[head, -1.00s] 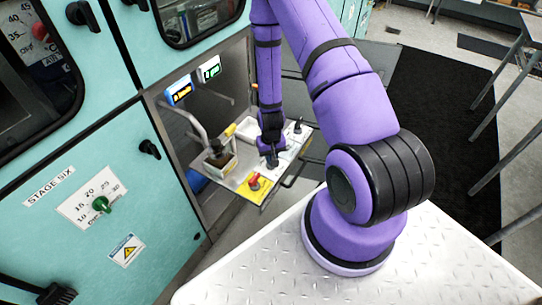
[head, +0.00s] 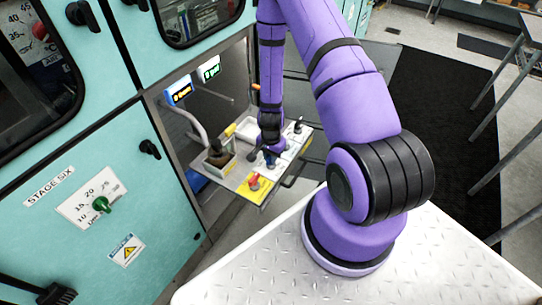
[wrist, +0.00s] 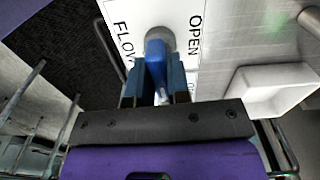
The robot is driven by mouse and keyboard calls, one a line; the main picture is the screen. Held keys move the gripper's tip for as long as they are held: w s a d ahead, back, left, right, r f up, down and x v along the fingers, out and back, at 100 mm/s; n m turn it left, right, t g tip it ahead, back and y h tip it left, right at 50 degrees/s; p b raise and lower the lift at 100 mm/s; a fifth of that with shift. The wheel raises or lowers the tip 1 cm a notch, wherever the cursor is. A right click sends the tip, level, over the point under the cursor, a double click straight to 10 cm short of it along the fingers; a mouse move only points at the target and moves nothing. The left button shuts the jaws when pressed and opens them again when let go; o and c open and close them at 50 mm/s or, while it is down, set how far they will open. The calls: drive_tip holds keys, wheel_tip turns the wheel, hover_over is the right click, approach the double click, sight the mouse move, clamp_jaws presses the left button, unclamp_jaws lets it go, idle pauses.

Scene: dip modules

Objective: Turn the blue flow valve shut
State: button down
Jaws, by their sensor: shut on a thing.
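The blue flow valve handle (wrist: 156,58) shows in the wrist view, on a round grey hub over a white plate (wrist: 183,14) printed FLOW and OPEN. The handle runs from the hub back toward my gripper, beside the word OPEN. My gripper (wrist: 157,82) has one finger on each side of the handle and is shut on it. Part of another label is hidden behind the right finger. In the head view my gripper (head: 268,158) is low over the small control shelf, and my wrist hides most of the valve.
A white tray (wrist: 270,92) is right of the valve in the wrist view. Two small displays (head: 179,91) hang behind.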

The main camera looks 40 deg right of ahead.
drive_tip(key=shift+m, duration=0.4)
drive_tip(key=c, duration=1.1)
unclamp_jaws()
drive_tip(key=shift+r, duration=0.15)
wheel_tip(320, 180, up, 10)
drive_tip(key=shift+r, duration=0.25)
